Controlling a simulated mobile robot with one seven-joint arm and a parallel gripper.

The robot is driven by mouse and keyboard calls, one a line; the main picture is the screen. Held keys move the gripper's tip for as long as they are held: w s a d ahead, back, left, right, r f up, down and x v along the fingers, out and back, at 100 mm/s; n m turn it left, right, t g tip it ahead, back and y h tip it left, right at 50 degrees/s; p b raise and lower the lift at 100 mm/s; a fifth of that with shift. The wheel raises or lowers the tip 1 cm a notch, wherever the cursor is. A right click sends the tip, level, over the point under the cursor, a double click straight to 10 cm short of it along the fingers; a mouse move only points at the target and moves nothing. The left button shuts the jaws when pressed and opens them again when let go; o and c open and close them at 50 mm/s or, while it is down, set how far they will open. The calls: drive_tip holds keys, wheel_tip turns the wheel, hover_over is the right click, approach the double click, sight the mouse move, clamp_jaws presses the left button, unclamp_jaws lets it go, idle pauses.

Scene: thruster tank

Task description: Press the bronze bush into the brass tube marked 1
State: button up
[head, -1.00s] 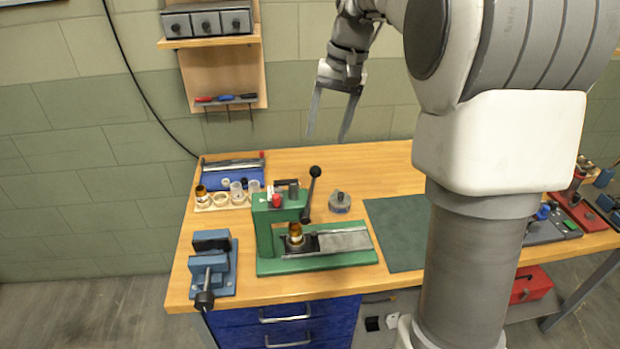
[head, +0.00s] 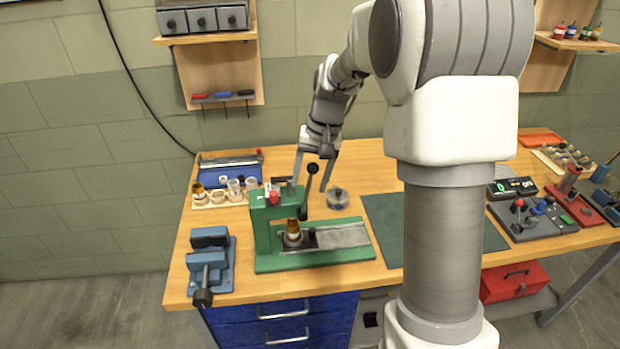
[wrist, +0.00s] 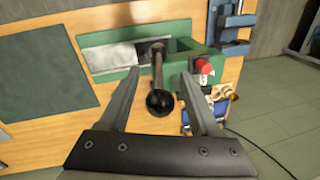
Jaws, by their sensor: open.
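A green press (head: 265,232) stands on the bench, with a lever ending in a black ball knob (head: 312,168). A brass-coloured piece (head: 293,229) stands upright under its ram, on the press bed. I cannot tell bush from tube there, and no number is readable. My gripper (head: 311,186) is open and points down at the lever. In the wrist view the black knob (wrist: 160,102) and its lever show between my two spread fingers (wrist: 161,74), with a gap on both sides. The press also shows in the wrist view (wrist: 112,75).
A blue vise (head: 210,262) stands left of the press. Behind it is a rack (head: 218,199) with rings, clear cups and another brass-coloured piece (head: 199,190). A round grey item (head: 338,199) sits behind right of the press. A bare green mat (head: 385,225) lies to the right.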

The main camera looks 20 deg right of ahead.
clamp_jaws()
idle(1.4)
